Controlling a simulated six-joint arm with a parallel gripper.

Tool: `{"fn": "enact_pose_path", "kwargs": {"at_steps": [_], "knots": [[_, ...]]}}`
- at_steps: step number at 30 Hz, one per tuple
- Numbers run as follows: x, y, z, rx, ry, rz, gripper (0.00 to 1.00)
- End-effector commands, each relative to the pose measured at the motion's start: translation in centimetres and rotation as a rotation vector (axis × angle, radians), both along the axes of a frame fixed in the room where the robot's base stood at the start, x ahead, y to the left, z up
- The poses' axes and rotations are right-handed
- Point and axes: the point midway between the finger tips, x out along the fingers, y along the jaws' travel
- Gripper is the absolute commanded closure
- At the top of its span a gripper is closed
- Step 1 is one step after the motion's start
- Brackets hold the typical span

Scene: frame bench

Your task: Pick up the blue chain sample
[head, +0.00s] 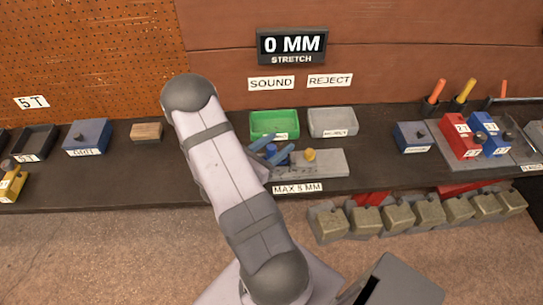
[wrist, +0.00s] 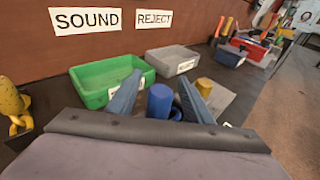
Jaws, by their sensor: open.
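A blue cylinder (wrist: 160,100) stands upright between my gripper's two blue-grey fingers (wrist: 160,97). A small dark blue curved piece (wrist: 177,109) shows just right of it, partly hidden by the right finger. These may be parts of the blue chain sample; I cannot make out its full shape. In the head view, the blue piece (head: 271,149) is partly covered by my gripper (head: 268,157), at the left end of a grey fixture (head: 333,161). My gripper is open, with its fingers on either side of the blue cylinder; contact cannot be told.
A yellow post (head: 309,155) stands on the fixture. A green tray (head: 274,121) and a grey tray (head: 333,121) stand close behind. A wooden block (head: 146,131) and a blue box (head: 87,136) are left; red (head: 459,138) and blue blocks are right.

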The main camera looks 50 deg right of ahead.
Motion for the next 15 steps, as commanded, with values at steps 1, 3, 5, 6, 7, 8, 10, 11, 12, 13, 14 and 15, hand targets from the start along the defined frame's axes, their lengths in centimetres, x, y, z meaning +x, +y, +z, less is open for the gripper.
{"fn": "enact_pose_path", "kwargs": {"at_steps": [1,3,5,6,7,8,10,11,12,13,14,15], "knots": [[-0.09,-0.5,-0.01,0.0,0.001,-0.003,0.54],[-0.06,-0.9,-0.13,0.0,0.0,-0.002,0.54],[-0.07,-1.08,-0.21,0.0,0.0,-0.001,0.54],[-0.05,-1.12,-0.25,0.0,0.0,-0.001,0.54],[-0.03,-1.13,-0.26,0.0,0.0,0.0,0.54],[-0.02,-1.13,-0.27,0.0,0.0,0.0,0.54],[-0.01,-1.11,-0.28,0.0,0.0,0.0,0.54],[-0.01,-1.11,-0.28,0.0,0.0,0.0,0.54],[-0.01,-1.11,-0.28,0.0,0.0,0.0,0.56],[-0.01,-1.1,-0.27,0.0,0.0,0.0,0.63],[-0.01,-1.1,-0.27,0.0,0.0,0.0,0.7],[-0.01,-1.1,-0.26,0.0,0.0,0.0,0.8]]}}
